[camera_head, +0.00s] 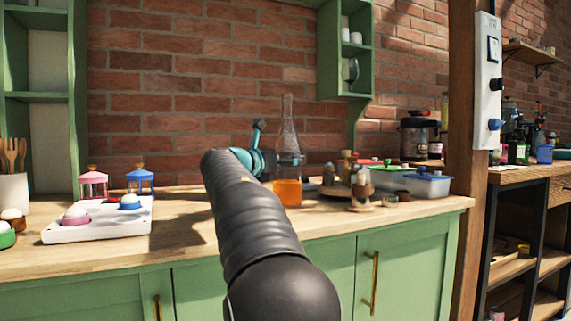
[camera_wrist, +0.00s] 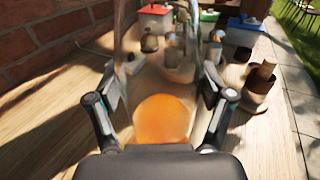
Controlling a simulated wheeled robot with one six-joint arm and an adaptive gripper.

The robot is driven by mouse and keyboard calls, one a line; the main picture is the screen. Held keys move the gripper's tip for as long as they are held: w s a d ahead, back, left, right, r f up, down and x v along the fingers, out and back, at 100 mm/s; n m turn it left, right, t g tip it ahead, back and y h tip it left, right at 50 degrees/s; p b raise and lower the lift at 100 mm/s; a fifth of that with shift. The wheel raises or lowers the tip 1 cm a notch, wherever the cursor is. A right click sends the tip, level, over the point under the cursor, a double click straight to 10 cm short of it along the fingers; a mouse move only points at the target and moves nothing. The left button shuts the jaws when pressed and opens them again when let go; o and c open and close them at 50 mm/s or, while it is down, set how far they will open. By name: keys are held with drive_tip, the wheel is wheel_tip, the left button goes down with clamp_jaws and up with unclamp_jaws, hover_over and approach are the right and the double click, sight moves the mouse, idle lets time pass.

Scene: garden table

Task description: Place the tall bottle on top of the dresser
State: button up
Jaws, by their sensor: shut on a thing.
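The tall bottle (camera_head: 288,150) is clear glass with a long narrow neck and orange liquid at the bottom. It stands upright at the wooden counter, right of my arm. In the wrist view the bottle (camera_wrist: 163,118) is between my two fingers, with the orange liquid low in the middle. My gripper (camera_wrist: 165,100) is shut on the bottle, one finger on each side. In the head view my gripper is mostly hidden behind my arm. I cannot tell whether the bottle's base touches the counter. No piece is clearly identifiable as the dresser; a green cabinet (camera_head: 315,265) carries the wooden counter.
Right of the bottle are wooden pieces (camera_head: 362,190) and lidded boxes (camera_head: 427,183). A white tray (camera_head: 100,222) with coloured knobs and small lanterns (camera_head: 93,183) are at left. A green wall shelf (camera_head: 345,55) hangs above. A wooden post (camera_head: 467,110) stands at right.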

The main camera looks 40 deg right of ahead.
drive_tip(key=o, duration=1.7)
drive_tip(key=v, duration=1.2)
drive_tip(key=shift+r, duration=0.15)
